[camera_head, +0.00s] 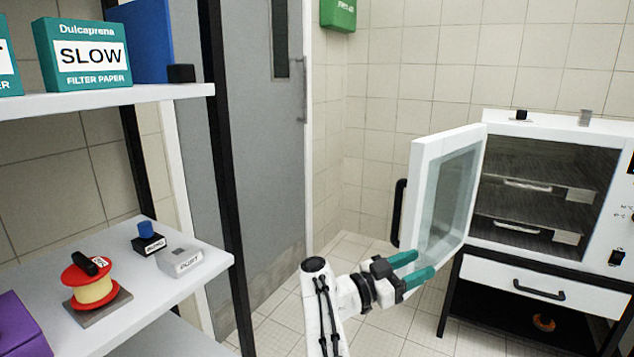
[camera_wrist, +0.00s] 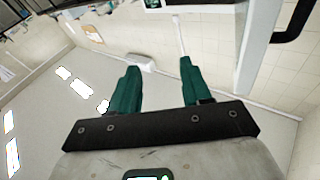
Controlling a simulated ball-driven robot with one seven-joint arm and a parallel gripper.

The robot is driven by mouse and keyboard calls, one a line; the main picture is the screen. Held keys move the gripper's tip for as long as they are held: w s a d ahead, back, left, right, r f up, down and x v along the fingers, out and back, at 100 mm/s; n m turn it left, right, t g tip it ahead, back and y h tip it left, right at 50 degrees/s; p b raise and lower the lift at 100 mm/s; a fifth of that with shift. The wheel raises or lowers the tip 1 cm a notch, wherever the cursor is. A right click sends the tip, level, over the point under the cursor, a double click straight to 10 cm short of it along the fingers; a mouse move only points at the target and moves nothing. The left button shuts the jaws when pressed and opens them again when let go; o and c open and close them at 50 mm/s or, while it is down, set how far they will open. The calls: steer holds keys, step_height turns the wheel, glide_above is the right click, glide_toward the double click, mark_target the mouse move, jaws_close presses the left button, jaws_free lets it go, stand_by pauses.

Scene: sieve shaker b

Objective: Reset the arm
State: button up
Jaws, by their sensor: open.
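My gripper (camera_head: 418,268) is held out in front of me in the head view, its two green fingers apart with nothing between them. In the wrist view the same green fingers (camera_wrist: 155,88) are spread and empty. My white arm reaches up from the bottom of the head view. The fingers appear in front of the lower part of the open oven door (camera_head: 418,190); I cannot tell how close they are to it.
The oven (camera_head: 540,150) at right has its door swung open, with racks inside; a drawer (camera_head: 548,290) is below. A shelf unit at left holds a SLOW filter paper box (camera_head: 85,52), a red-and-yellow spool (camera_head: 92,288) and small labelled blocks. Tiled floor (camera_head: 375,335) shows between.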

steer(key=w+d+f+n+t+y, duration=0.1)
steer(key=w+d+n+t+y, duration=0.1)
steer(key=d+n+t, duration=0.25)
steer(key=w+d+f+n+t+y, duration=0.1)
steer(key=d+f+n+t+y, duration=0.1)
steer(key=d+n+t, duration=0.3)
step_height(320, 180, down, 5)
steer(key=s+n+t+y, duration=0.2)
steer(key=n+t+y, duration=0.25)
steer(key=y, duration=0.55)
steer(key=s+a+f+n+g+y, duration=0.15)
steer(key=s+f+g, duration=0.25)
steer(key=s+f, duration=0.45)
steer(key=s+f+n+g+y, duration=0.15)
steer(key=s+f+g, duration=0.35)
steer(key=s, duration=0.7)
steer(key=s+f+g+y, duration=0.35)
steer(key=s+f, duration=0.25)
steer(key=s, duration=0.5)
steer(key=s+m+g+h, duration=0.2)
steer(key=s+g, duration=0.5)
steer(key=s, duration=1.2)
step_height(320, 180, up, 22)
steer(key=p, duration=2.1)
steer(key=shift+s+a+p, duration=0.3)
steer(key=shift+a+p, duration=0.1)
steer(key=shift+w, duration=0.1)
steer(key=shift+c, duration=0.6)
